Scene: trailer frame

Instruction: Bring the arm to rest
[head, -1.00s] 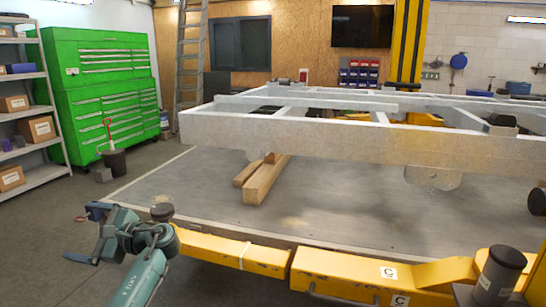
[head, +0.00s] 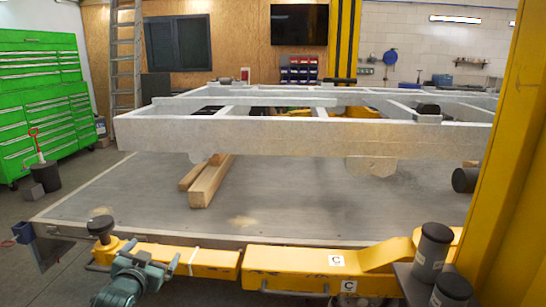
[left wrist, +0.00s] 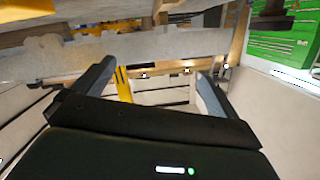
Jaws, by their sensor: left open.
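My left arm (head: 125,283), teal with dark joints, shows low at the left in the head view, in front of the yellow lift arm (head: 210,262). My left gripper (head: 155,274) is at its upper end, small and partly hard to make out. In the left wrist view the two dark fingers of the left gripper (left wrist: 153,84) stand wide apart, with nothing between them. My right gripper is not in view.
A pale trailer frame (head: 300,135) stands above a grey platform (head: 310,205), with wooden beams (head: 209,182) beneath. A yellow column (head: 510,160) stands close at right. Dark cylinders (head: 432,252) stand near its foot. Green cabinets (head: 40,100) and open floor lie left.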

